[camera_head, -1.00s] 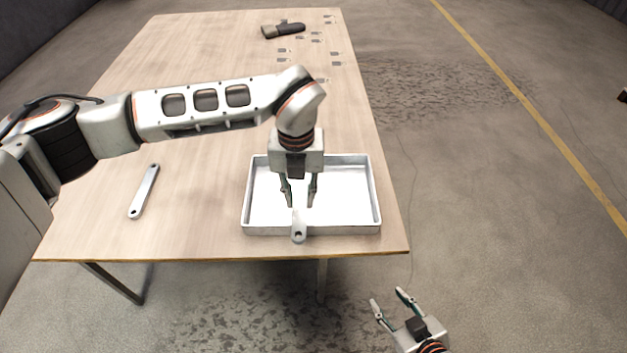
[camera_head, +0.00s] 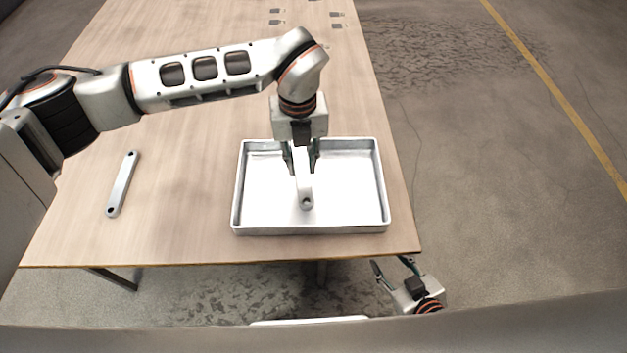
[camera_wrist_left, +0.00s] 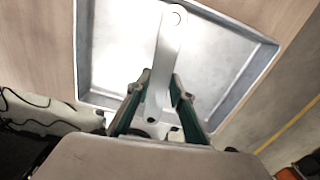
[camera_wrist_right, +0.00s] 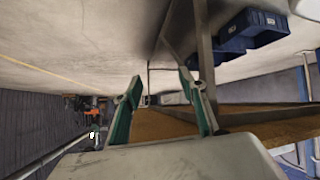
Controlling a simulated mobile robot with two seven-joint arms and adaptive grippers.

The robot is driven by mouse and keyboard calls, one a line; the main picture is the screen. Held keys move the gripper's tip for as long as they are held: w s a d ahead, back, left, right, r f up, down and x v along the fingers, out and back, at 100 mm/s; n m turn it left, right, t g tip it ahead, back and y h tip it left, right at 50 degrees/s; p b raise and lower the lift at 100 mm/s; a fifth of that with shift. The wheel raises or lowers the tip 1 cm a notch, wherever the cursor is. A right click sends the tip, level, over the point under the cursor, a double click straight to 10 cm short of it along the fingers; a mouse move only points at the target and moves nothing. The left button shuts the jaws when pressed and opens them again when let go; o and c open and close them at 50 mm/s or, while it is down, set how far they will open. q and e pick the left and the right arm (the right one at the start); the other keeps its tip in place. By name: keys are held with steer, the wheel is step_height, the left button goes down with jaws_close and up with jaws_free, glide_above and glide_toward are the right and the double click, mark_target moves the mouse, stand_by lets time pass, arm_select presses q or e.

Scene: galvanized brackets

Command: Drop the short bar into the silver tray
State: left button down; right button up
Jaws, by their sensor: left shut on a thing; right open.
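The silver tray (camera_head: 310,229) stands on the table near its front right corner. My left gripper (camera_head: 302,165) is over the tray and shut on a short bar (camera_head: 305,190), a flat pale metal bar with a hole at its end. In the left wrist view the bar (camera_wrist_left: 166,50) runs out from between the left fingertips (camera_wrist_left: 160,82), above the tray floor; how high cannot be told. A longer-looking bar (camera_head: 122,184) lies on the table left of the tray. My right gripper (camera_head: 393,268) is open and empty, beyond the table's front right edge; it also shows in the right wrist view (camera_wrist_right: 160,88).
The wooden table (camera_head: 185,225) is bare between the loose bar and the tray. Several small brackets (camera_head: 337,15) lie at the far end. Blue bins (camera_wrist_right: 250,28) show in the right wrist view. The floor right of the table is clear.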

arm_select(q)
steer(key=shift+f+b, duration=0.4)
steer(key=shift+f, duration=0.55)
steer(key=c, duration=1.7)
jaws_free()
steer(key=shift+r, duration=0.1)
step_height(320, 180, up, 12)
arm_select(e)
steer(key=shift+w+d+f, duration=0.1)
steer(key=shift+w+d, duration=0.1)
steer(key=shift+w, duration=0.3)
